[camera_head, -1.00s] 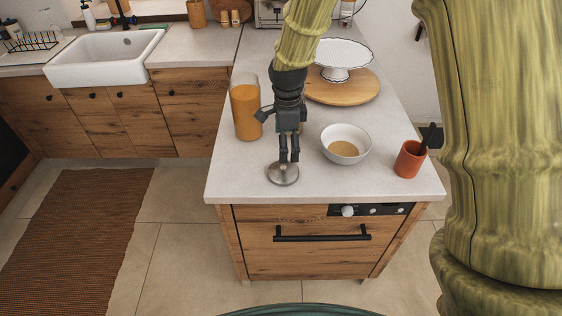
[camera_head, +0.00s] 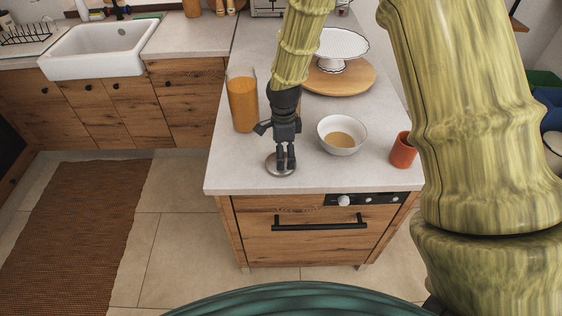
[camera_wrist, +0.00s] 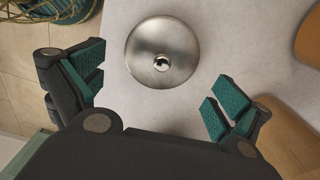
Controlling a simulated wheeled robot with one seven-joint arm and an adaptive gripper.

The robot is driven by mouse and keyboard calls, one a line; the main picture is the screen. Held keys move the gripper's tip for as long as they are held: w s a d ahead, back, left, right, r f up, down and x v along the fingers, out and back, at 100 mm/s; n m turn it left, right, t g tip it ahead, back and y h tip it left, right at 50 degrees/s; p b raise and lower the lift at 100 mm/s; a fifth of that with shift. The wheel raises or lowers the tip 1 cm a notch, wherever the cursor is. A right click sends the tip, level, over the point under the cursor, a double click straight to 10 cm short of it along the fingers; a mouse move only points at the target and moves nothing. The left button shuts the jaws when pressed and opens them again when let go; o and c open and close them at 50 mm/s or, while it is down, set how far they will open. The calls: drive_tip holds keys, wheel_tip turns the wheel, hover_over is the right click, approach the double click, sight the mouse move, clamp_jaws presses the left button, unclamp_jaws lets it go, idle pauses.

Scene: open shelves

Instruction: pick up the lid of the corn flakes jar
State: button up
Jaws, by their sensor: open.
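The lid (camera_head: 272,167) is a round, shiny metal disc lying on the counter near its front edge. In the wrist view the lid (camera_wrist: 150,42) shows whole, with a small knob at its centre. My gripper (camera_head: 282,166) points down over the lid, and its fingers cover part of it in the head view. In the wrist view my gripper (camera_wrist: 155,92) is open and empty, with the lid beyond the gap between the fingertips. I cannot tell the exact height above the lid. The glass jar (camera_head: 243,103) with orange-brown contents stands open behind and left of the gripper.
A white bowl (camera_head: 342,134) with tan contents sits right of the gripper. A red-orange cup (camera_head: 402,151) is partly hidden by my arm. A white cake stand (camera_head: 338,47) rests on a round wooden board (camera_head: 352,80) behind. Bare counter (camera_head: 235,180) lies left of the lid.

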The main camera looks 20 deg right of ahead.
drive_tip(key=shift+w+f+p, duration=0.1)
drive_tip(key=shift+f+p, duration=0.75)
drive_tip(key=shift+f, duration=1)
drive_tip(key=c, duration=1)
